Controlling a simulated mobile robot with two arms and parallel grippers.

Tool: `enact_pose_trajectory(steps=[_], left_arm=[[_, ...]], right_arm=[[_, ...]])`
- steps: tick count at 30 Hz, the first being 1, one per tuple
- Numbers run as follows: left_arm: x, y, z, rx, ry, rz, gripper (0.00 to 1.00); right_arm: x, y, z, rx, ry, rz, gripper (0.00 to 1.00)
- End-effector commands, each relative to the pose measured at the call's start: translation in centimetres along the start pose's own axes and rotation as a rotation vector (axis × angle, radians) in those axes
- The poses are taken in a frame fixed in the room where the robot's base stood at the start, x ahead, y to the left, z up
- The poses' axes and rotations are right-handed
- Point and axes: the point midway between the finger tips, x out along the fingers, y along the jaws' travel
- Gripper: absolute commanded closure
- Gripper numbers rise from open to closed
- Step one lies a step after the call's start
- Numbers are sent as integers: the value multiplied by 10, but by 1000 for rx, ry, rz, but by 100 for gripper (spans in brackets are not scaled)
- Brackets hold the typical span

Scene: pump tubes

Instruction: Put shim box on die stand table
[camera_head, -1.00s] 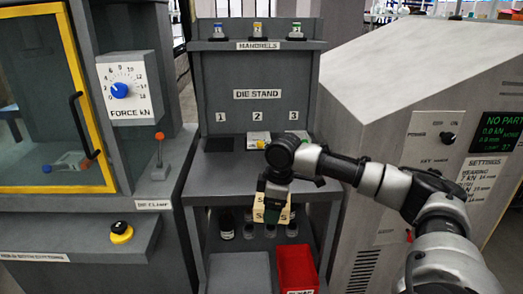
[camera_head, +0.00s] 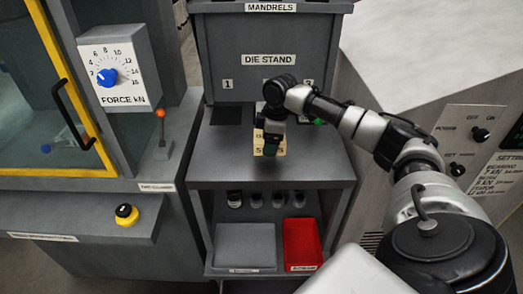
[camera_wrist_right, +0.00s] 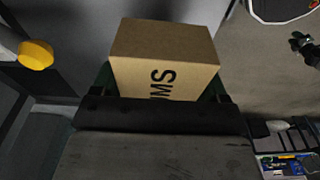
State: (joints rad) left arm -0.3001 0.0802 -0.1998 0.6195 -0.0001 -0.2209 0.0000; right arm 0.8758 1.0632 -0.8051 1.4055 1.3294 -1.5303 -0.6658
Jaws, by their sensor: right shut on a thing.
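The shim box (camera_head: 268,150), a tan carton with dark lettering, is in my right gripper (camera_head: 272,138). It shows over the grey top of the die stand table (camera_head: 220,165); I cannot tell whether it touches the top. In the right wrist view the box (camera_wrist_right: 165,60) sits between the fingers of my right gripper (camera_wrist_right: 163,92), with part of its lettering visible. The fingers are shut on it and hide its lower part. My left gripper is not in view.
Several dark bottles (camera_head: 256,200) stand on the shelf below the table, with a red bin (camera_head: 302,243) and a grey bin (camera_head: 244,246) lower down. The left table top is clear.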

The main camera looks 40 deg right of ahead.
Motion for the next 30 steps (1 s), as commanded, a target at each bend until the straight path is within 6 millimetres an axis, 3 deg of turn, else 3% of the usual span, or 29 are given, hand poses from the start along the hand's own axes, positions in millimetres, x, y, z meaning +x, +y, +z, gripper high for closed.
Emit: enact_pose_trajectory(steps=[1,6,16,28,29,30], left_arm=[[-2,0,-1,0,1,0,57],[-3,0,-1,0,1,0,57],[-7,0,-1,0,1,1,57],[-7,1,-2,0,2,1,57],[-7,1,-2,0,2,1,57],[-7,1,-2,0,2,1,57]], right_arm=[[5,3,-10,-1,3,1,57],[18,10,-22,0,1,2,57],[56,10,-18,0,-1,1,57],[62,10,-16,1,0,1,57],[63,10,-16,1,-2,1,23],[62,10,-16,0,-2,1,17]])
